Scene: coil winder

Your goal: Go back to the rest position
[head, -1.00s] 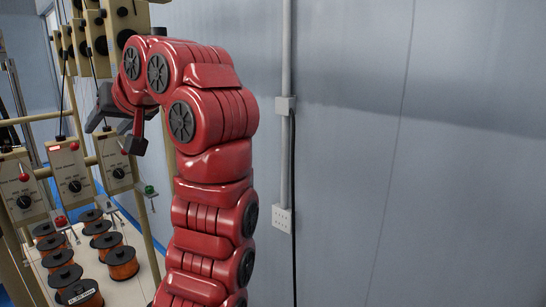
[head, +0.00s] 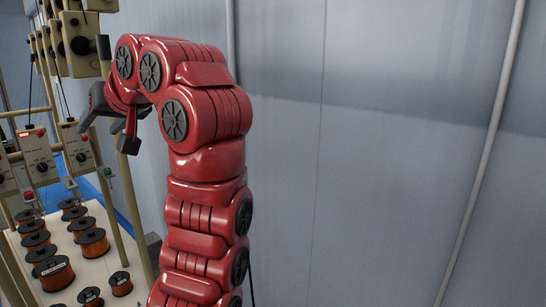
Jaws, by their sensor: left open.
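My left arm rises through the middle of the head view, red and jointed, and bends over at the top toward the left. My left gripper (head: 108,122) hangs at the end of it, dark grey, with its fingers apart and nothing seen between them. It is in the air in front of the coil winder's control boxes (head: 78,146), clear of the spools below. My right gripper is not in view.
Copper wire spools (head: 57,272) stand on a pale table (head: 103,270) at the lower left. The winder's beige frame (head: 130,215) rises beside them. A grey wall (head: 400,170) with a vertical conduit (head: 490,150) fills the right side.

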